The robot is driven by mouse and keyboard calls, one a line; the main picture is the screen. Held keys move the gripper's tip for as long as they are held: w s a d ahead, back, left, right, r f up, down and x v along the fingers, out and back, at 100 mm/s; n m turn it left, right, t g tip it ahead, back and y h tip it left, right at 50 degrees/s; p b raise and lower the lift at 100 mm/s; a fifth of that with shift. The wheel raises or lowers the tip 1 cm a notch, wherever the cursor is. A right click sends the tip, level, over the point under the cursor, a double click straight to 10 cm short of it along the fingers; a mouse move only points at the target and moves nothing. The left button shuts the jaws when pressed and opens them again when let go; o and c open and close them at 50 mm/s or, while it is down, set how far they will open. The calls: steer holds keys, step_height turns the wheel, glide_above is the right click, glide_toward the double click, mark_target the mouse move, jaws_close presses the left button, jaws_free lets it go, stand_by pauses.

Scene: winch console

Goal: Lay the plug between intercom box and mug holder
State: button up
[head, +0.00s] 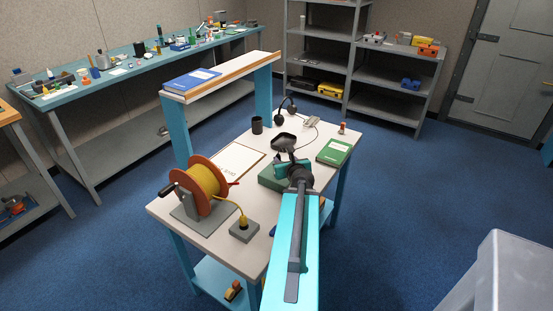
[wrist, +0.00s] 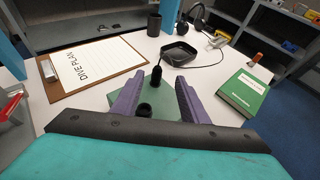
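A black upright piece that looks like the plug (wrist: 156,76) stands at the far edge of a green box (wrist: 128,101); I cannot tell whether it is seated. My gripper (wrist: 158,82) is open, its two purple fingers apart on either side of it, with gaps visible. A second round black piece (wrist: 144,109) is nearer, between the finger bases. A black cup, probably the mug holder (wrist: 154,25), stands at the back. A small pale box, probably the intercom box (wrist: 219,40), is to its right. In the head view my gripper (head: 284,160) hides part of the green box (head: 271,180).
A dark shallow dish (wrist: 180,52) lies beyond the plug. A dive-plan clipboard (wrist: 92,62) is left and a green book (wrist: 243,92) right. A headset (wrist: 192,17) is behind. A yellow cable reel (head: 200,186) and grey socket box (head: 244,230) occupy the near left.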

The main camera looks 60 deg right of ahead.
mark_target(279, 154)
steer(key=shift+p+x, duration=0.5)
steer(key=shift+x, duration=3.2)
steer(key=shift+w+d+f, duration=0.25)
steer(key=shift+w+d, duration=0.05)
steer(key=shift+d, duration=0.1)
steer(key=shift+w, duration=0.1)
steer(key=shift+p+x, duration=0.65)
steer(key=shift+x, duration=1.85)
steer(key=shift+w+a+f, duration=0.1)
steer(key=shift+a, duration=0.05)
jaws_close()
